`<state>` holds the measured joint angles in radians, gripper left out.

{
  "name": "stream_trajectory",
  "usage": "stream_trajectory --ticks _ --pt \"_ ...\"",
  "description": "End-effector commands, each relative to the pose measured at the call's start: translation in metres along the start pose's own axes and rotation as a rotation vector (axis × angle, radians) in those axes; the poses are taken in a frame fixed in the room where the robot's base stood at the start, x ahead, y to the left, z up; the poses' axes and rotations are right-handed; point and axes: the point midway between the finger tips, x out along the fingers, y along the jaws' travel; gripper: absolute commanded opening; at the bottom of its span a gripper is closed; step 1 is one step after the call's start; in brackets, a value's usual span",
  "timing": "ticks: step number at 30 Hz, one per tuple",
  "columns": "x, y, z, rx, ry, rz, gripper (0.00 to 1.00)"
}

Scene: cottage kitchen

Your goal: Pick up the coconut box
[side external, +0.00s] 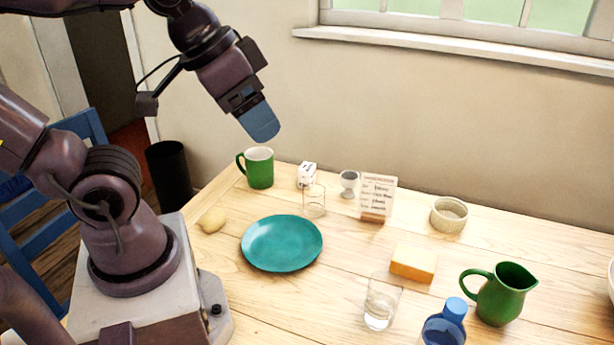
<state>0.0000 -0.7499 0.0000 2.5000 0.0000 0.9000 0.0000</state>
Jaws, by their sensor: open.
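No label that I can read says coconut. A small white box with dark marks (307,174) stands at the back of the table, right of the green mug; its print is too small to read. An orange-yellow block (413,263) lies right of the middle; I cannot tell whether it is a box. My gripper (261,124), with blue fingers, is open and empty, high above the back left of the table near the green mug (259,168). It touches nothing. The fingers are seen side-on, so the gap between them is hidden.
A teal plate (282,243) lies in the middle, with a yellowish lump (212,220) to its left. A clear glass (314,201), egg cup (349,183), card stand (377,197) and ramekin (449,214) stand behind. Another glass (381,303), blue item (446,325) and green jug (504,294) stand in front.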

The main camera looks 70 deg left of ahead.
Motion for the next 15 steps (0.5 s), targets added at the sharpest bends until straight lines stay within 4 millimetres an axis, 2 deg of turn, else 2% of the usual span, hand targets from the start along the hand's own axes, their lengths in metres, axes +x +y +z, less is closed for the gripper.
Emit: stream_trajectory --ticks 8,11,15 --pt "0.003 -0.004 0.001 -0.016 -0.012 -0.009 0.68" --pt "0.016 -0.012 0.003 -0.054 -0.083 -0.024 0.68" --pt "0.044 -0.035 -0.004 -0.152 -0.213 -0.05 0.68"
